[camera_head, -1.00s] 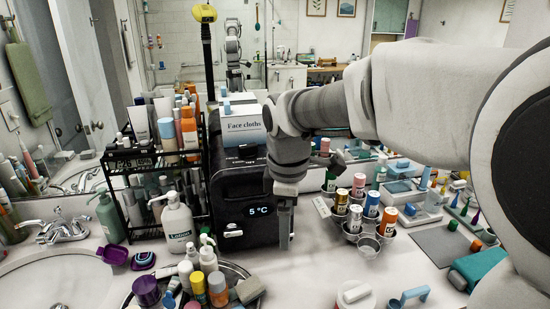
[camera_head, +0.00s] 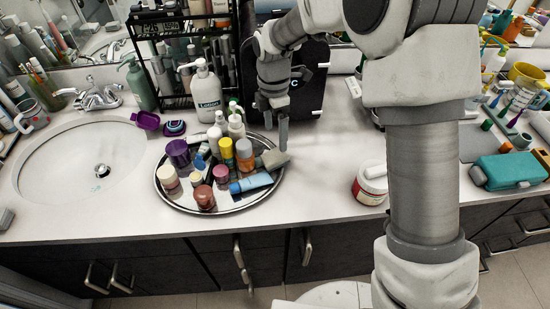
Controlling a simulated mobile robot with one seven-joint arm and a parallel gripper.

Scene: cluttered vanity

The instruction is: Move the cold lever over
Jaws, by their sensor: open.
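The chrome faucet (camera_head: 97,96) stands at the back of the white sink basin (camera_head: 40,165), at the upper left of the head view. It has a lever on each side, a left lever (camera_head: 66,92) and a right lever (camera_head: 114,86). No hot or cold marking can be read at this size. My gripper (camera_head: 277,128) points down at the right rim of the round tray, well to the right of the faucet. It is open, seen nearly edge-on, with nothing visible between its fingers.
The silver tray (camera_head: 170,197) of bottles and jars lies between my gripper and the sink. Bare counter (camera_head: 320,175) lies right of the tray.

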